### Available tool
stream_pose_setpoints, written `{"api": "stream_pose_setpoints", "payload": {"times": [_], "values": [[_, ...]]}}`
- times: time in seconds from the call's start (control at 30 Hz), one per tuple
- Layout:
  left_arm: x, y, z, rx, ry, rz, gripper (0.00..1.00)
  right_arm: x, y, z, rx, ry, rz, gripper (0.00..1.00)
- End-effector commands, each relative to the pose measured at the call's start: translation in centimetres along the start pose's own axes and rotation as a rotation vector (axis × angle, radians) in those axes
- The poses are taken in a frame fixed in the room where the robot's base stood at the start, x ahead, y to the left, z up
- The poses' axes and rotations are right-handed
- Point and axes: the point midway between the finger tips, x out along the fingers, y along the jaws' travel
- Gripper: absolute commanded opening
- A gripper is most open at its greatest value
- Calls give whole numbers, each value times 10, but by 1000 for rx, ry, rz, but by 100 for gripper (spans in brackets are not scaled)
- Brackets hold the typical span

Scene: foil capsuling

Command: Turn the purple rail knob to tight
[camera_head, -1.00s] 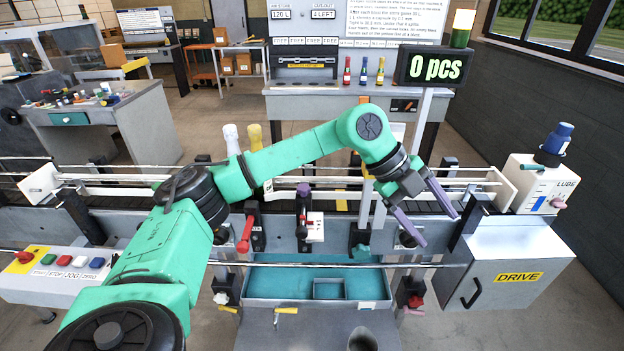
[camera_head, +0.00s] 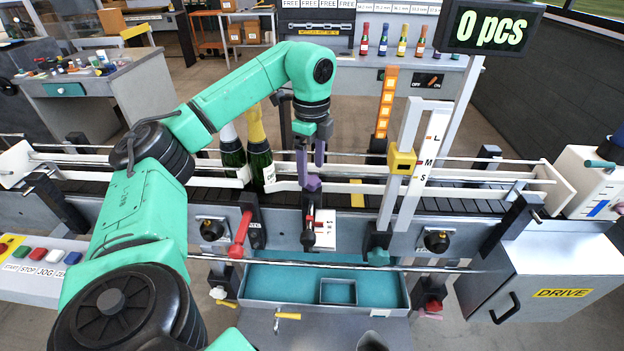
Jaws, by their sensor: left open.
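The purple rail knob (camera_head: 313,184) sits on top of a dark post at the front rail of the conveyor, in the middle of the head view. Beside it, a white marked plate (camera_head: 325,230) is fixed to the conveyor front; its marks are too small to read. My left gripper (camera_head: 311,172) points down right at the knob, its two fingers apart. The fingertips overlap the knob in the picture; I cannot tell whether they touch it. My right gripper is not in view.
Two bottles (camera_head: 257,150) stand on the conveyor left of the knob. A red-handled clamp (camera_head: 240,235) is close on the left. A post with a yellow block (camera_head: 402,161) and an L-M-S scale (camera_head: 431,145) rise on the right. A teal-lined tray (camera_head: 275,303) lies below.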

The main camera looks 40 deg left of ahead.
Motion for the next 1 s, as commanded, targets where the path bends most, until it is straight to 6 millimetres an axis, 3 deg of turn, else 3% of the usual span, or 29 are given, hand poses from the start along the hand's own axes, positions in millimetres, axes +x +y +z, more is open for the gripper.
{"api": "stream_pose_setpoints", "payload": {"times": [0.2,0.43,0.63,1.0], "values": [[24,0,0,1,1,0,80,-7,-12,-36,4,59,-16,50],[25,0,-1,2,2,-2,80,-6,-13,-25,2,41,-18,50],[25,0,-1,2,2,-1,3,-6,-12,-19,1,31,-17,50],[24,0,-1,42,1,-1,0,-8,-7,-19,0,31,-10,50]]}}
